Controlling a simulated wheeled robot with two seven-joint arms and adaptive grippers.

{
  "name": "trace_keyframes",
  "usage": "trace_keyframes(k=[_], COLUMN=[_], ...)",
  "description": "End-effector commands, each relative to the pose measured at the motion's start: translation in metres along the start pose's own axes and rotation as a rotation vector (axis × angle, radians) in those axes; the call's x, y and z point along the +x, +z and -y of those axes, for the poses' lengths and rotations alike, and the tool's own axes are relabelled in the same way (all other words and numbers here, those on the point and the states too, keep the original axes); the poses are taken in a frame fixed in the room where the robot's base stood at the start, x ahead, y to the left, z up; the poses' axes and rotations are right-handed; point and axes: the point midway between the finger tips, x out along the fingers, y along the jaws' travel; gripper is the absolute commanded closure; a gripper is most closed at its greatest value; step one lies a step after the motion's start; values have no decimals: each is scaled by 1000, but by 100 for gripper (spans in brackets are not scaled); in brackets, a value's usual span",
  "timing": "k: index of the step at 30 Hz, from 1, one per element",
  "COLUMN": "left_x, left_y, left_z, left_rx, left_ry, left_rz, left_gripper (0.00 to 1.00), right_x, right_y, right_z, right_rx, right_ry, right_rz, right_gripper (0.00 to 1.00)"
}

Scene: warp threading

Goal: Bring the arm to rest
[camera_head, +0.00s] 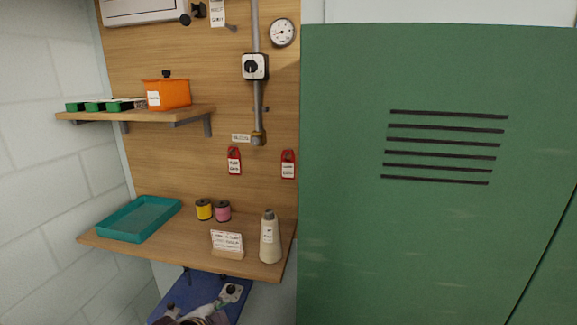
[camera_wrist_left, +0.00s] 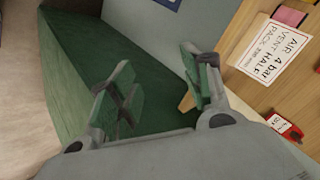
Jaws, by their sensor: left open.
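My left gripper (camera_wrist_left: 160,78) shows in the left wrist view. Its two fingers with green pads stand apart, with nothing between them. Behind the fingers is a dark green surface (camera_wrist_left: 75,60). A white card (camera_wrist_left: 270,50) with printed text lies to the right of the fingers, apart from them. I cannot make out my left gripper for certain in the head view. My right gripper is in neither view.
A wooden bench (camera_head: 180,240) holds a teal tray (camera_head: 140,217), yellow spool (camera_head: 204,209), pink spool (camera_head: 223,211), card stand (camera_head: 227,244) and bottle (camera_head: 270,238). An orange box (camera_head: 167,93) sits on the shelf. A green cabinet (camera_head: 430,240) fills the right side.

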Motion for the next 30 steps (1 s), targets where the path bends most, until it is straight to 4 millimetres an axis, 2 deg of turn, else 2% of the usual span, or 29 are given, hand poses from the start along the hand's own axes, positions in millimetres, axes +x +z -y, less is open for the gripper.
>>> trace_keyframes(k=[9, 18, 30], left_x=[9, 7, -1], left_y=[55, 110, 154], left_z=[-46, -93, -132], left_rx=[-316, -601, -815], left_ry=[99, 164, 193], left_rz=[131, 288, 431], left_gripper=[51, 51, 51], right_x=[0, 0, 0], right_y=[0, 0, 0], right_z=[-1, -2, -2], right_rx=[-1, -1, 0], right_ry=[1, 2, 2], right_rz=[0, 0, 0], right_gripper=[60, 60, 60])
